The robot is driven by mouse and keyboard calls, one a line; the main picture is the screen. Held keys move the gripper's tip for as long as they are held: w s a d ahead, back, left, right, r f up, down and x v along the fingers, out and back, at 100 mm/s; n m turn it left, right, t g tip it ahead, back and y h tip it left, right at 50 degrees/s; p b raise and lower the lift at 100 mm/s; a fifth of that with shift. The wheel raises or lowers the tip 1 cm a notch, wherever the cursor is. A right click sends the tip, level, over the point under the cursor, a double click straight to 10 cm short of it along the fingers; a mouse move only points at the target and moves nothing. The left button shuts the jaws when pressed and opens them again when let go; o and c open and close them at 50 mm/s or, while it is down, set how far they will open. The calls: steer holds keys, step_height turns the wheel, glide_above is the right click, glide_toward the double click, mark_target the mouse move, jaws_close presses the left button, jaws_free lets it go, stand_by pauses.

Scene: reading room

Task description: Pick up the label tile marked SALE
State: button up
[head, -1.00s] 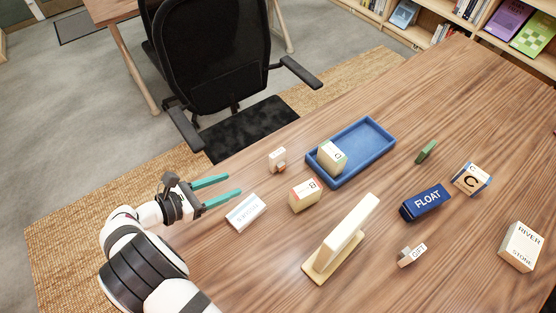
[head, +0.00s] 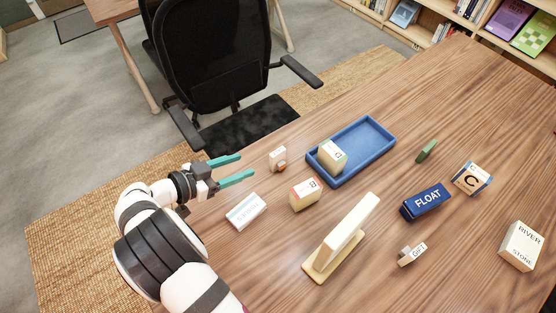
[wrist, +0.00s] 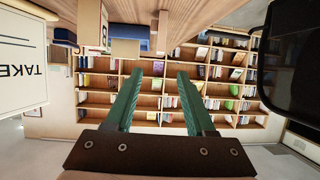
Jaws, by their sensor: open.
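I cannot read SALE on any tile in these frames. A small light tile block (head: 277,159) stands on the table left of the blue tray, its marking too small to read. A similar small tile (head: 411,256) at the front right reads GIFT. My gripper (head: 247,165) is open and empty, its two teal fingers pointing right toward the small unread block, with a gap between. In the wrist view the fingers (wrist: 160,74) are apart with nothing between them.
A white card (head: 246,211) lies close to my gripper; it reads TAKE in the wrist view (wrist: 22,62). A B block (head: 306,195), a blue tray (head: 376,158) holding a block, a cream stand (head: 343,238) and a FLOAT box (head: 427,202) stand farther right.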

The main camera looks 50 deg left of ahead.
mark_target(276, 152)
steer(key=x, duration=1.3)
steer(key=shift+w+r, duration=0.1)
steer(key=shift+w, duration=0.1)
jaws_close()
